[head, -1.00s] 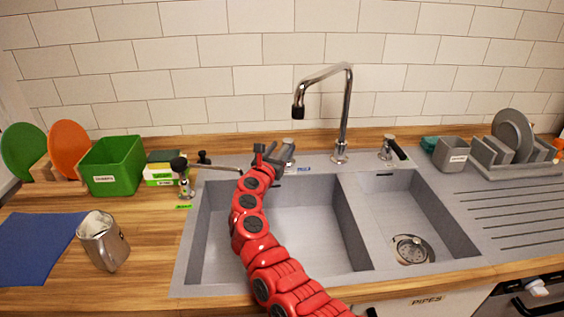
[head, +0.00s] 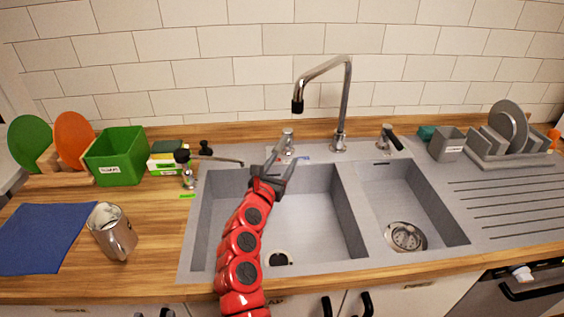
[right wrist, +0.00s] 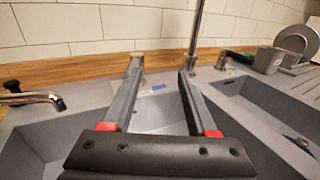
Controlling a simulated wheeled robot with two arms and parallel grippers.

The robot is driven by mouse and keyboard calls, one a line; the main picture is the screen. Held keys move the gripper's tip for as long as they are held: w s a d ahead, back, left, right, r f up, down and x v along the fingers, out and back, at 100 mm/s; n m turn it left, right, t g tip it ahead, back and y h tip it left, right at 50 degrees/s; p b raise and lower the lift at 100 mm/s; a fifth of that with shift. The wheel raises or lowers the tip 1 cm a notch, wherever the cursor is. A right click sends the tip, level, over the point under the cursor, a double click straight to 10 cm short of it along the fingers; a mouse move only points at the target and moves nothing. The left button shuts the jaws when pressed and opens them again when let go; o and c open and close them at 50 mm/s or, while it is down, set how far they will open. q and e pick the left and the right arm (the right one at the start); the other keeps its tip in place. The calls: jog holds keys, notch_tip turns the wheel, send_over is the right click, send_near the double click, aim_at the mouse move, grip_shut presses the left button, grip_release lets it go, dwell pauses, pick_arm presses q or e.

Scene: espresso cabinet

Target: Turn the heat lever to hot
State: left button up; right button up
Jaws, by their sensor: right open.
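Two chrome fittings flank the tall tap (head: 342,120) behind the sink. The left fitting (head: 288,140) stands just beyond my right gripper (head: 283,160), and its lever is hard to make out. The right fitting (head: 387,140) has a black lever. I cannot tell which one is the heat lever. A blue label (head: 306,158) lies on the rim by the left fitting. The label shows between the fingers in the right wrist view (right wrist: 158,87). My right gripper is open, with nothing visible between its fingers, above the back of the left basin. My left gripper is not in view.
A small dispenser with a spout (head: 188,172) stands left of the sink (head: 310,215). A green bin (head: 117,158), blue cloth (head: 42,240) and metal jug (head: 112,232) are further left. A dish rack (head: 500,150) stands at right. The basins look empty.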

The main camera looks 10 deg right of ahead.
aim_at(282, 141)
jog(key=shift+c, duration=0.5)
jog(key=n+p, duration=0.2)
jog(key=p, duration=0.1)
jog(key=shift+w+r, duration=0.15)
jog(key=shift+r, duration=0.2)
jog(key=c, duration=0.5)
jog(key=n+p, duration=0.2)
jog(key=n+t+y+p, duration=0.1)
jog(key=n+p, duration=0.4)
jog(key=shift+w+f, duration=0.1)
jog(key=shift+f, duration=0.2)
grip_shut()
jog(key=s+d+f+n+t+y+p, duration=0.1)
jog(key=s+d+f+n+y+p, duration=0.2)
jog(key=n+p, duration=0.6)
jog(key=w+f+n+b, duration=0.1)
jog(key=w+n+b, duration=0.1)
jog(key=w, duration=1.1)
jog(key=shift+f+n+b, duration=0.3)
jog(key=shift+f+b, duration=0.1)
jog(key=shift+b, duration=0.5)
jog(key=shift+s, duration=0.1)
